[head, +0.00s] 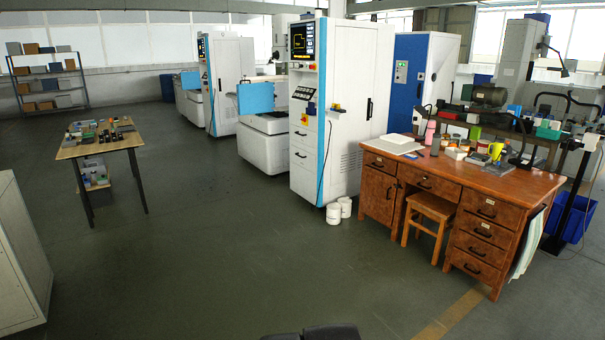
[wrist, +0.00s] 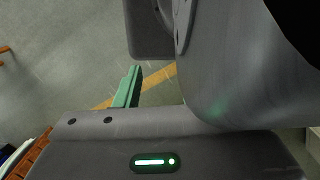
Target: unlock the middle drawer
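A wooden desk (head: 530,187) stands at the right in the head view. It has a wide centre drawer (head: 440,187) above the knee space and a stack of drawers (head: 494,234) on its right side. All look shut. The frames do not settle which one is the middle drawer. No key or keyhole can be made out. In the wrist view a green finger-like bar (wrist: 128,86), seemingly part of my gripper, sticks out from a grey body of mine, over floor and apart from the desk. A grey link hides much, so its opening is unclear.
A wooden stool (head: 430,206) stands in the desk's knee space. White tubs (head: 334,214) sit by a tall white machine cabinet (head: 355,95). A small table (head: 80,150) and a grey cabinet (head: 18,255) are at the left. The floor (head: 220,265) before the desk is clear.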

